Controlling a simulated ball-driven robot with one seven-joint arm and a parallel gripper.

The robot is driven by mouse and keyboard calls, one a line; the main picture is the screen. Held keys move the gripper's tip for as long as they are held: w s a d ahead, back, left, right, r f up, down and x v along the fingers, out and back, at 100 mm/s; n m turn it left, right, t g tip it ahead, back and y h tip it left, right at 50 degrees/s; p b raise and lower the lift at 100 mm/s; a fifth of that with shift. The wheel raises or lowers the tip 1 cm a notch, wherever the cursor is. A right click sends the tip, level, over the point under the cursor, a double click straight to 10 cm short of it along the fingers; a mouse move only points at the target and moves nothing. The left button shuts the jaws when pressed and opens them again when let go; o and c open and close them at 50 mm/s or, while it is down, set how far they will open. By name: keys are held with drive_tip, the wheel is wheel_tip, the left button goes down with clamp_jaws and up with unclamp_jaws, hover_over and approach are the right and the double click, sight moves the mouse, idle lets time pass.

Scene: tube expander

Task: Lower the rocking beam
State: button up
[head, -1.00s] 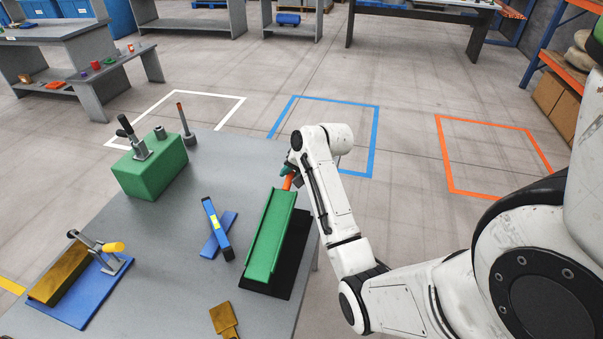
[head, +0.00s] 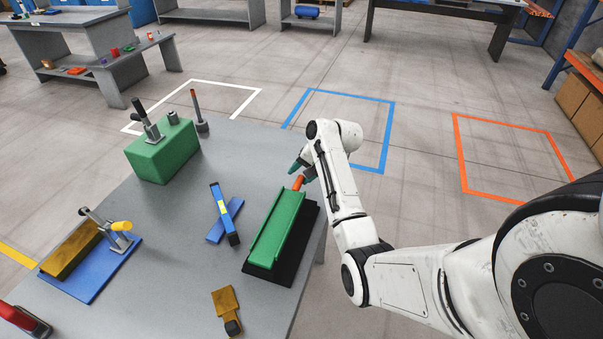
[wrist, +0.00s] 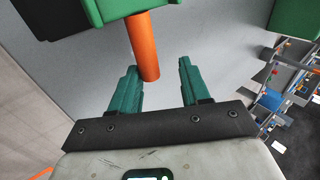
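The beam looks to be the green channel (head: 277,232) on a black base (head: 299,248) at the table's right side. An orange handle (head: 298,183) sticks out of its far end, and this handle also shows in the wrist view (wrist: 143,45). My gripper (head: 299,166) is just above and beside the handle's end. In the wrist view my gripper (wrist: 158,72) is open, its two green fingers apart. The handle's tip shows between them, closer to the left finger. I cannot tell whether it touches. The beam's pivot is hidden.
On the grey table (head: 180,220) stand a green block with a lever clamp (head: 165,150), crossed blue bars (head: 225,215), a blue plate with a clamp (head: 95,260) and a brown piece (head: 226,303). Floor lies beyond the table's right edge.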

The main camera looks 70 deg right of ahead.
drive_tip(key=shift+r, duration=0.1)
drive_tip(key=v, duration=1)
drive_tip(key=shift+s+r+b, duration=0.2)
drive_tip(key=shift+r+b, duration=0.05)
drive_tip(key=shift+b, duration=0.1)
